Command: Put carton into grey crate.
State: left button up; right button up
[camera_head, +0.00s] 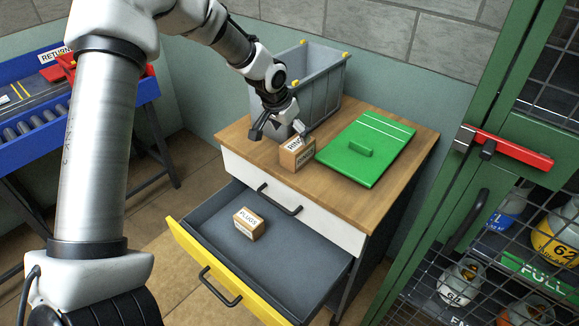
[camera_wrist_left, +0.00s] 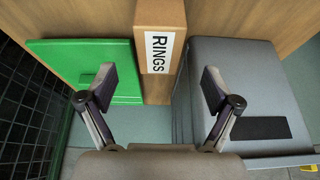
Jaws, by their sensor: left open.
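A small brown carton labelled RINGS (camera_head: 297,154) stands on the wooden cabinet top in the head view. In the left wrist view the carton (camera_wrist_left: 153,90) lies ahead between the spread fingers. The grey crate (camera_head: 313,93) stands at the back of the top, partly hidden by my left arm. My left gripper (camera_head: 279,128) is open and empty, just behind and left of the carton, in front of the crate. The left wrist view (camera_wrist_left: 158,85) also shows its fingers apart. Whether they touch the carton cannot be told. My right gripper is out of view.
A green lid (camera_head: 366,149) lies right of the carton. Below, a yellow-fronted drawer (camera_head: 200,260) is open, with a carton labelled PLUGS (camera_head: 249,224) inside. A green mesh cage (camera_head: 500,200) with gas cylinders stands at the right. A blue roller conveyor (camera_head: 70,107) is at the left.

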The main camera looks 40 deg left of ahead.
aim_at(296, 143)
pick_arm(q)
jog(key=x, duration=0.3)
jog(key=shift+w+p, duration=0.35)
jog(key=shift+w, duration=0.05)
jog(key=x, duration=0.4)
jog(key=shift+s+d+f+p, duration=0.1)
jog(key=shift+s+f+p, duration=0.2)
jog(key=shift+f+p, duration=0.1)
jog(key=shift+w+f, duration=0.15)
jog(key=shift+w, duration=0.1)
jog(key=shift+s, duration=0.2)
jog(key=c, duration=1.4)
jog(key=shift+w, duration=0.1)
jog(key=shift+c, duration=1.2)
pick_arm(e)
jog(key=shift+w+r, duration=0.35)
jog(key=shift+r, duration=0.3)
